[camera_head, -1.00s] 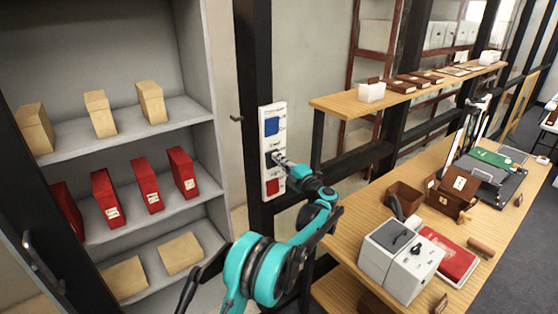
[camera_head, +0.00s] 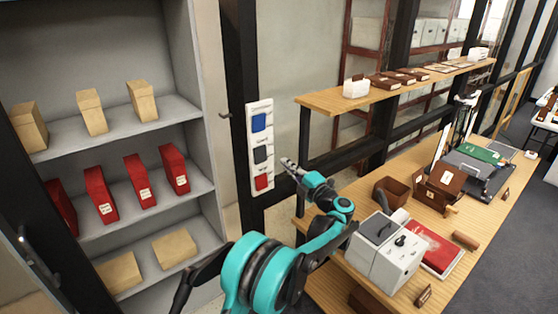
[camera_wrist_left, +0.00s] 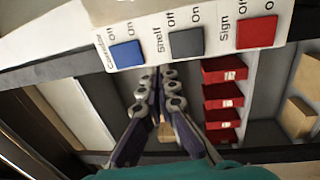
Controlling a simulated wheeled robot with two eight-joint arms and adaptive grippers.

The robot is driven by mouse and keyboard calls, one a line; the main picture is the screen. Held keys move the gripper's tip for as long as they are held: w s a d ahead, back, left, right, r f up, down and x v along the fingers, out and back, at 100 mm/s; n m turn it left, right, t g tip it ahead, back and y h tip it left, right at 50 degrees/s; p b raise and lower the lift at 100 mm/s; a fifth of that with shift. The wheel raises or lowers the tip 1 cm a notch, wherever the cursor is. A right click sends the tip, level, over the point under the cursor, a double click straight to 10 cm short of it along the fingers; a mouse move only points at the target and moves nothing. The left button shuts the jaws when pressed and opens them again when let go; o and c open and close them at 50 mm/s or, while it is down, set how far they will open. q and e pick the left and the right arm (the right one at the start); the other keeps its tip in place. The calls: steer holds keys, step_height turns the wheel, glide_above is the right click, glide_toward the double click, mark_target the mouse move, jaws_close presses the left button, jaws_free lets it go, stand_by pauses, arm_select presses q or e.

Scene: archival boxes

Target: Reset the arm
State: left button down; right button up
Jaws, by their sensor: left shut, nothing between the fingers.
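My left gripper (camera_head: 289,164) is shut and empty, just right of the white switch panel (camera_head: 259,147) and apart from it in the head view. My teal left arm comes up from the bottom of that view. The panel carries a blue switch (camera_head: 259,122), a dark grey switch (camera_head: 261,155) and a red switch (camera_head: 262,182). In the left wrist view the shut fingers (camera_wrist_left: 157,75) point toward the panel's lower edge, below the blue switch (camera_wrist_left: 127,53) and the grey switch (camera_wrist_left: 187,42). My right gripper is not in view.
The grey shelf unit (camera_head: 103,127) at left holds red boxes (camera_head: 138,180) and tan boxes (camera_head: 142,100). A wooden desk (camera_head: 481,222) at right carries a white device (camera_head: 384,253), a red book (camera_head: 437,247) and a brown box (camera_head: 440,185). A wooden shelf (camera_head: 320,99) runs above it.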

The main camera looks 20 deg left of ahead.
arm_select(q)
steer(key=shift+s+d, duration=0.5)
steer(key=s+d+r+m+t+h+b, duration=0.1)
steer(key=s+d+r+m+t+h, duration=0.1)
steer(key=r+m+t+h, duration=0.4)
steer(key=s+d+r+m+t+h+b, duration=0.1)
steer(key=d+r+m+t+h+b, duration=0.2)
steer(key=r+m, duration=0.4)
steer(key=s+d+f+m+g+h, duration=0.1)
steer(key=s+d+m+h, duration=0.1)
steer(key=s+m+h, duration=0.45)
steer(key=s+a+f+m+g+b, duration=0.1)
steer(key=s+a+f+m+g, duration=0.1)
steer(key=s+f, duration=0.8)
steer(key=s+a+f+m+g+b, duration=0.1)
steer(key=s+a+f+m+g, duration=0.2)
steer(key=s+f+g, duration=0.3)
steer(key=s+a+f+m+g+b, duration=0.1)
steer(key=s+f+m+g, duration=0.3)
steer(key=s+f, duration=1.1)
steer(key=shift+s+a+g, duration=0.5)
steer(key=shift+s+a, duration=0.1)
steer(key=shift+a, duration=0.2)
